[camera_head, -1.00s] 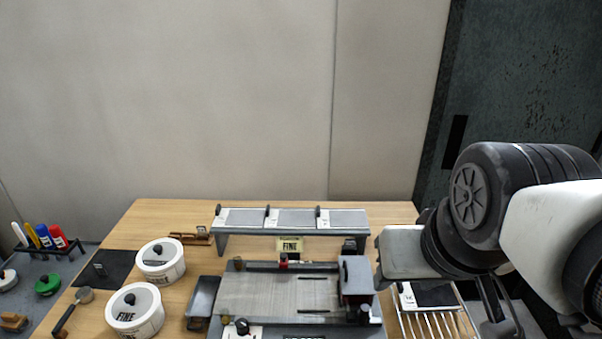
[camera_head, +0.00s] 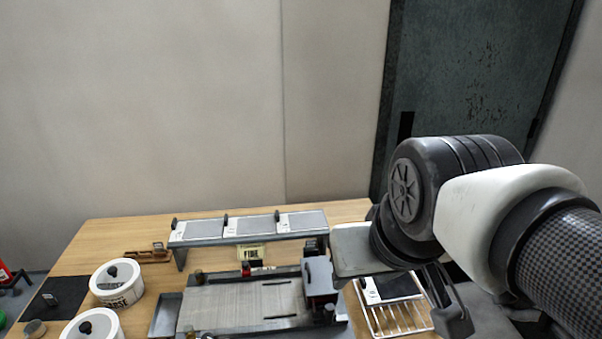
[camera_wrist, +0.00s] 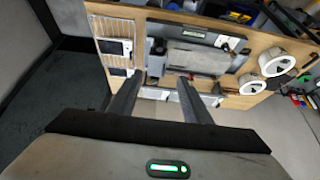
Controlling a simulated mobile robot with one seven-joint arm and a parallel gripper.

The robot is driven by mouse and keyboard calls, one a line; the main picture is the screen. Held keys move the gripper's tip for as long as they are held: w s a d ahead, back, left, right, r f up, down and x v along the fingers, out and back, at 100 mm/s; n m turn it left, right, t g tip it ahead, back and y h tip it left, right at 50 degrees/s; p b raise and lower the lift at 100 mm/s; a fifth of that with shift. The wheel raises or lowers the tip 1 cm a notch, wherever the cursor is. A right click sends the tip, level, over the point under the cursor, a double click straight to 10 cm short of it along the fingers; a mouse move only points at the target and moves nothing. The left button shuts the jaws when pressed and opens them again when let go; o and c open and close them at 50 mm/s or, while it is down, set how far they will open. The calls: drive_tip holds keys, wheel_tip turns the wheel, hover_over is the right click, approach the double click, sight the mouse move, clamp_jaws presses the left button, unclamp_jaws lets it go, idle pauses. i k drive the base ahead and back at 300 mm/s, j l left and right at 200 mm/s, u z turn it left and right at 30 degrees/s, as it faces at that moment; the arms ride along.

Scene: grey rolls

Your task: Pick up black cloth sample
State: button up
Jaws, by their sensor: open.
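A black cloth sample (camera_head: 402,286) with a white label strip lies flat on a white wire rack (camera_head: 398,322) at the right of the table. A dark square with a white edge, apparently the same sample (camera_wrist: 113,47), also shows beside the rack's wires in the wrist view. My gripper (camera_head: 446,308) is open and empty, in front of and to the right of the sample in the head view, apart from it. In the wrist view its two fingers (camera_wrist: 158,100) are spread, with nothing between them. My arm and wrist hide part of the rack's surroundings.
A grey machine with a flat bed (camera_head: 240,305) stands left of the rack. Behind it is a low stand with grey sheets (camera_head: 250,228). White round tubs (camera_head: 117,285) and a black mat (camera_head: 58,298) are at the left. A second dark square (camera_wrist: 118,72) shows below the first.

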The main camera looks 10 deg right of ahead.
sight(403, 287)
drive_tip(key=l+u, duration=0.35)
drive_tip(key=l, duration=1)
